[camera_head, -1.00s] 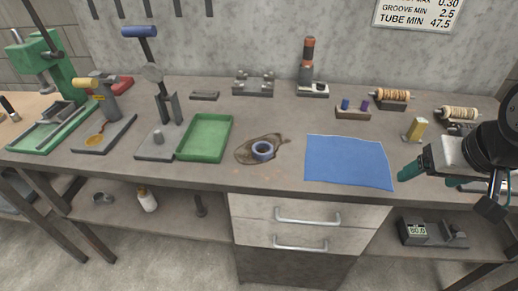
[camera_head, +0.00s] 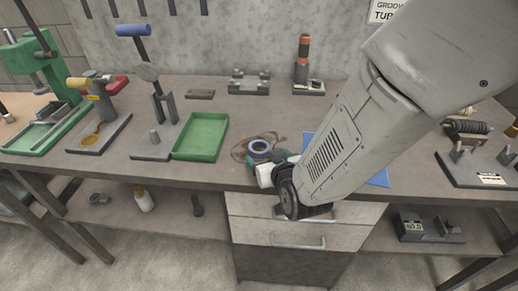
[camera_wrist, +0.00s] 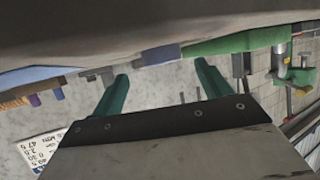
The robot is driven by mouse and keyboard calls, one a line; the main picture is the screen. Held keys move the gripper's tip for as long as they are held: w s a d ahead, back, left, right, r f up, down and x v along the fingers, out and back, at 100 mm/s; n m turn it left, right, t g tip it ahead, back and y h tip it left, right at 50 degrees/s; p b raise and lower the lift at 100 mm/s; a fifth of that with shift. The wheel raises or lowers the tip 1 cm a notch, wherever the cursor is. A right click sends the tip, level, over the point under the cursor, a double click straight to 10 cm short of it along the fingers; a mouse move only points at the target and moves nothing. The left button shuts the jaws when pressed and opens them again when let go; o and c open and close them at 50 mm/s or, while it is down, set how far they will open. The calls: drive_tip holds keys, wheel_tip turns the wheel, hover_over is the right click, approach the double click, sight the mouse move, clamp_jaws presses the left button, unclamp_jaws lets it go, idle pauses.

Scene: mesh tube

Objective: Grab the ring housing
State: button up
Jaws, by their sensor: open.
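The ring housing is a blue-violet ring (camera_head: 259,148) with a round hole. It lies on a brown stained patch near the bench's front edge. My gripper (camera_head: 276,163) is just to the right and front of it, partly hidden by my own arm. In the wrist view the two green fingers of my gripper (camera_wrist: 162,78) are spread wide with nothing between them. A small blue-grey shape, likely the ring (camera_wrist: 161,54), shows beyond and between the fingertips. Whether a finger touches the ring cannot be told.
A green tray (camera_head: 226,126) lies left of the ring, beside a lever press (camera_head: 154,138). A blue mat (camera_head: 309,141) lies to the right, mostly hidden behind my arm. Drawers (camera_head: 250,206) sit under the front edge. The bench behind the ring is mostly clear.

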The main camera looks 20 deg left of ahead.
sight(262, 152)
drive_tip(key=x, duration=0.5)
drive_tip(key=shift+w+a, duration=0.2)
drive_tip(key=shift+a, duration=0.05)
drive_tip(key=c, duration=1.3)
